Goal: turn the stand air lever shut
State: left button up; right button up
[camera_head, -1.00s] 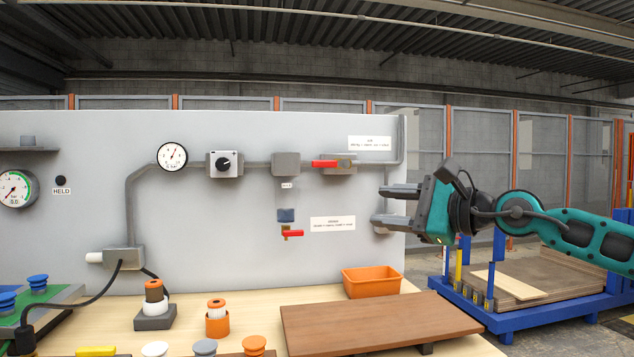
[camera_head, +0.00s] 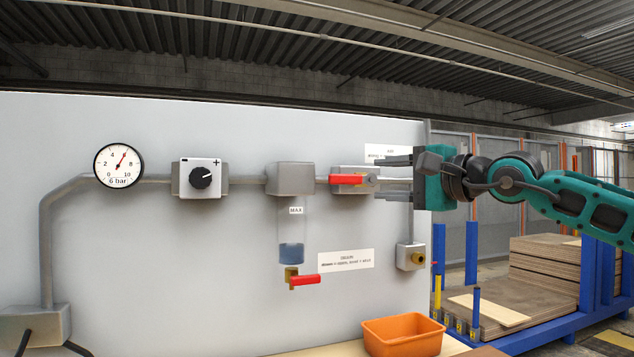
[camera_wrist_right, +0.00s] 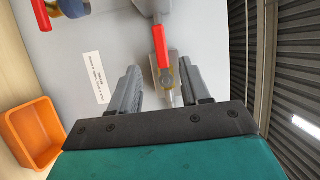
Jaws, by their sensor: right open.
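The air lever (camera_head: 347,179) is a red handle on a grey valve body on the panel's pipe, just left of my right gripper. It lies level, along the pipe. My right gripper (camera_head: 382,178) is open, its fingers pointing left, one above and one below the valve's height. In the right wrist view the lever (camera_wrist_right: 160,45) runs out past the fingertips, with its yellow hub (camera_wrist_right: 167,78) in the gap between the open fingers (camera_wrist_right: 158,75). I cannot tell whether a finger touches it. My left gripper is not in view.
A second red lever, the drain lever (camera_head: 305,281), sits below the bowl (camera_head: 291,245). A gauge (camera_head: 119,165) and a knob (camera_head: 201,178) are further left. An orange bin (camera_head: 403,335) stands below. A brass-tipped fitting (camera_head: 411,258) sits under my right gripper.

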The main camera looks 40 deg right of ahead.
aim_at(346, 180)
jog(key=w+p, duration=0.2)
jog(key=w, duration=0.1)
jog(key=w+p, duration=0.1)
jog(key=w, duration=0.1)
jog(key=shift+a+r+p, duration=0.25)
jog(key=shift+p, duration=0.05)
jog(key=shift+w+p, duration=0.65)
jog(key=shift+w, duration=0.1)
jog(key=w+p, duration=0.2)
jog(key=w, duration=0.2)
jog(key=shift+w+a+p, duration=0.25)
jog(key=shift+p, duration=0.15)
jog(key=shift+w+f, duration=0.1)
jog(key=shift+w, duration=0.25)
jog(key=shift+w+f+p, duration=0.1)
jog(key=shift+w+p, duration=0.2)
jog(key=shift+w, duration=0.25)
grip_shut()
